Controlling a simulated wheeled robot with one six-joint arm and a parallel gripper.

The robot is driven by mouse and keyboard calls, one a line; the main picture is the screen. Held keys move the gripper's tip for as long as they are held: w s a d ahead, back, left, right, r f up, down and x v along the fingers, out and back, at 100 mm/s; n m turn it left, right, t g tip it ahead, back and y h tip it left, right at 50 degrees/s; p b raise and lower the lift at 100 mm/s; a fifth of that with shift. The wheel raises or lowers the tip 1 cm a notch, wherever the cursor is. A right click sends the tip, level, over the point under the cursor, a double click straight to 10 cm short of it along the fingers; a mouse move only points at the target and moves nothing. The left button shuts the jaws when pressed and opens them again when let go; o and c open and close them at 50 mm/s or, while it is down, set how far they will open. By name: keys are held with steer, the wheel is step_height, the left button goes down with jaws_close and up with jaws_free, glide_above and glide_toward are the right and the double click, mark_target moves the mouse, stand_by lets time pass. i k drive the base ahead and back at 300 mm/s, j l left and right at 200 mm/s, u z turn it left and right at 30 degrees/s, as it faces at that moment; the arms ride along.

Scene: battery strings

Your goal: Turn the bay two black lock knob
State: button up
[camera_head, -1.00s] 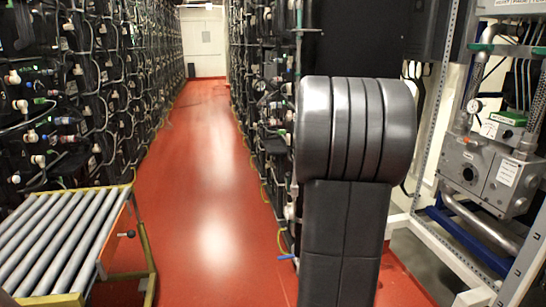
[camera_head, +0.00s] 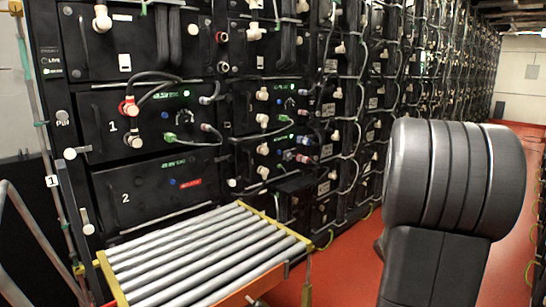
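Bay two (camera_head: 140,197) is a black panel with a white "2" at the lower left of the rack. It carries a small blue dot (camera_head: 171,182), a red label (camera_head: 190,183) and a small green display. I cannot make out a black lock knob on it; black on black and small size hide such detail. A pale round knob (camera_head: 88,229) sits at its left edge. My gripper is out of view. A black padded part at right looks like my own arm.
Bay one (camera_head: 110,108), with cables and connectors, is above bay two. A roller table (camera_head: 116,287) with a yellow frame stands in front of bay two, close below it. A metal rail (camera_head: 35,235) is at far left. Red floor (camera_head: 345,265) is clear to the right.

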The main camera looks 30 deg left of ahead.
mark_target(230, 158)
steer(key=i+u, duration=0.3)
steer(key=u, duration=0.15)
steer(key=i+l+u, duration=0.1)
steer(key=i+u, duration=0.2)
steer(key=u, duration=0.15)
steer(key=i+l+u, duration=0.2)
steer(key=u, duration=0.3)
steer(key=i+l+u, duration=0.3)
steer(key=u, duration=0.15)
steer(key=i+l+u, duration=0.15)
steer(key=l+u, duration=0.3)
steer(key=l, duration=0.15)
steer(key=l+u, duration=0.4)
steer(key=l, duration=0.2)
steer(key=l+u, duration=0.45)
steer(key=l, duration=0.2)
